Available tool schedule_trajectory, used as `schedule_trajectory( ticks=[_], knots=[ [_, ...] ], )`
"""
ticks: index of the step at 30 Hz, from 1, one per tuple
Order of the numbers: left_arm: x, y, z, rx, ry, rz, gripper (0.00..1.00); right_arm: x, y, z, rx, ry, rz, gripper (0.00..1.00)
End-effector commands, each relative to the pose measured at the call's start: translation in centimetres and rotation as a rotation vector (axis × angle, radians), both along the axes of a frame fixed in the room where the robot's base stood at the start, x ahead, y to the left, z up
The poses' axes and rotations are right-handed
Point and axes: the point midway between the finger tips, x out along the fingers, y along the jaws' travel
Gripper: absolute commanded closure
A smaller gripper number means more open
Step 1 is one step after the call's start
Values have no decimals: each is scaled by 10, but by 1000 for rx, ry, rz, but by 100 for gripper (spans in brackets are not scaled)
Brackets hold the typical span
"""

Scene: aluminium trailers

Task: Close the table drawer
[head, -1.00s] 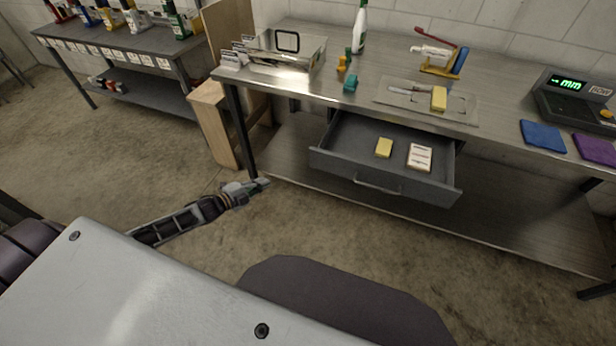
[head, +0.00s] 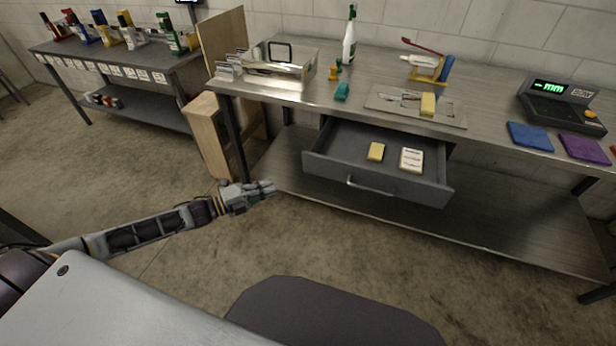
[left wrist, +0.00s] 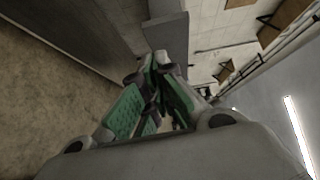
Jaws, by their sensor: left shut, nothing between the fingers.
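The grey table drawer (head: 325,175) is pulled out under the metal table (head: 480,108) in the head view. Its front faces me and has a metal handle (head: 371,187). A yellow block (head: 376,152) and a white box (head: 411,160) lie inside it. My left gripper (head: 268,187) is shut and empty, to the left of the drawer front and apart from it. In the left wrist view the green-padded fingers (left wrist: 160,85) are together, with a grey panel, possibly the drawer, beyond them. My right gripper is not in view.
The table's lower shelf (head: 480,225) runs beneath the drawer. The tabletop holds a metal bin (head: 285,70), a bottle (head: 349,40) and a scale (head: 555,100). The floor before the drawer is clear.

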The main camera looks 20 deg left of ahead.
Motion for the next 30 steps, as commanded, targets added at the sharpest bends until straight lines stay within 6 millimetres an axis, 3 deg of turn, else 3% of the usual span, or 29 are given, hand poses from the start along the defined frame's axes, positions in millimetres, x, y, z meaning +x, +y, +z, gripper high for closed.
schedule_trajectory(
  ticks=[8, 30],
  knots=[
    [-11, -17, 16, 18, -60, -72, 100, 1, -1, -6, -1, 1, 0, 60],
    [-2, -26, 16, 19, -61, -71, 100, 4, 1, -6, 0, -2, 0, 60]
  ],
)
